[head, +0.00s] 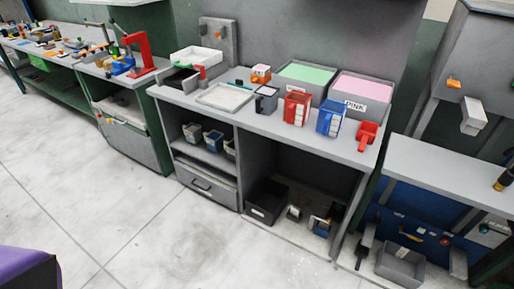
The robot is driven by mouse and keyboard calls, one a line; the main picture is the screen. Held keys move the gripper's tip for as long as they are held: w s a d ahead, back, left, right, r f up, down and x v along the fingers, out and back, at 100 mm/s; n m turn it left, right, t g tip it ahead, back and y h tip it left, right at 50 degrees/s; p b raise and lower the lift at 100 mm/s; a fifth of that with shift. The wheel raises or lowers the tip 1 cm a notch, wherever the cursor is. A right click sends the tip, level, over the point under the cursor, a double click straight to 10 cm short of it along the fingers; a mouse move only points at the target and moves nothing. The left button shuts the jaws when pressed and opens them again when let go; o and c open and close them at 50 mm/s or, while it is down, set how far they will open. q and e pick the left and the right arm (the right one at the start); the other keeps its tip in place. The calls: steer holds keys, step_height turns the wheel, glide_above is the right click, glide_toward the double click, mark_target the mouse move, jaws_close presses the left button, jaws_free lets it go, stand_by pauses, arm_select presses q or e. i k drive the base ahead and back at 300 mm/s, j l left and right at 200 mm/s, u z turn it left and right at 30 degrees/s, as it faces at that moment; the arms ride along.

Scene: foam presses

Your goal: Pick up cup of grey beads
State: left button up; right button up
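Neither of my grippers is in view.
Behind the cup are a green-filled bin (305,80) and a pink-filled bin labelled PINK (359,93). A white tray (225,97) lies to its left, a red scoop-like item (367,135) near the right end. The floor (150,225) before the bench is clear.

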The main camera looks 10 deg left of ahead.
mark_target(233, 150)
steer(key=i+j+z, duration=0.15)
steer(key=j, duration=0.2)
steer(key=j+z, duration=0.15)
steer(key=j, duration=0.2)
steer(key=i+j+z, duration=0.15)
steer(key=j, duration=0.2)
steer(key=j+z, duration=0.2)
steer(key=j, duration=0.85)
steer(key=i+j, duration=0.1)
steer(key=j, duration=0.65)
steer(key=i+j, duration=0.1)
steer(key=j, duration=0.6)
steer(key=i+j, duration=0.1)
steer(key=j, duration=0.65)
steer(key=i+j+z, duration=0.1)
steer(key=i+j, duration=0.4)
